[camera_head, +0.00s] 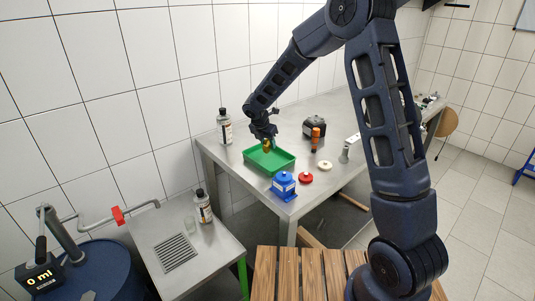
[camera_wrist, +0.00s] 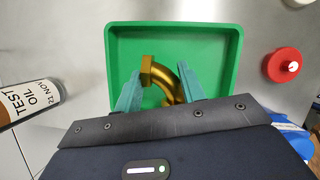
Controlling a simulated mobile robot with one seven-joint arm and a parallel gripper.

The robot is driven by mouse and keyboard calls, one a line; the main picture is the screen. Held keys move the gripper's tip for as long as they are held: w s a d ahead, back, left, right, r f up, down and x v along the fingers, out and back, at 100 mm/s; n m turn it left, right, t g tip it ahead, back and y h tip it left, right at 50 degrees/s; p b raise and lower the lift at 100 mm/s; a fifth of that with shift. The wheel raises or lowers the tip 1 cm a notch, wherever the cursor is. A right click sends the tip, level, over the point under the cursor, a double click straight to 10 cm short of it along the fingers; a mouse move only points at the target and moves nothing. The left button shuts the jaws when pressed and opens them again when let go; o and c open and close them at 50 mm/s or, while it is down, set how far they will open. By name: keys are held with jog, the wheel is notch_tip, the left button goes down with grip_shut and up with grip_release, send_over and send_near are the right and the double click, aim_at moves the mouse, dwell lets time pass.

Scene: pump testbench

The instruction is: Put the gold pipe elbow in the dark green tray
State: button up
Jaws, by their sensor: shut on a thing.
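The gold pipe elbow (camera_wrist: 163,72) is between the two teal fingers of my gripper (camera_wrist: 160,92) in the wrist view. The fingers are shut on it. Behind it in that view is the green tray (camera_wrist: 229,48), whose floor looks empty apart from the elbow in front of it. In the head view my gripper (camera_head: 267,141) is over the back left part of the green tray (camera_head: 283,169), with the elbow (camera_head: 266,148) small below it. I cannot tell whether the elbow touches the tray floor.
On the metal table, a blue pump part (camera_head: 284,184), a red round part (camera_head: 306,178) and a pale round part (camera_head: 325,166) stand right of the tray. A bottle (camera_head: 224,126) stands at the back left. An orange-brown cylinder (camera_head: 315,138) and a dark device (camera_head: 315,124) are farther right.

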aim_at(269, 158)
jog(key=shift+f, duration=2.8)
jog(key=shift+f, duration=0.1)
jog(key=o, duration=1.1)
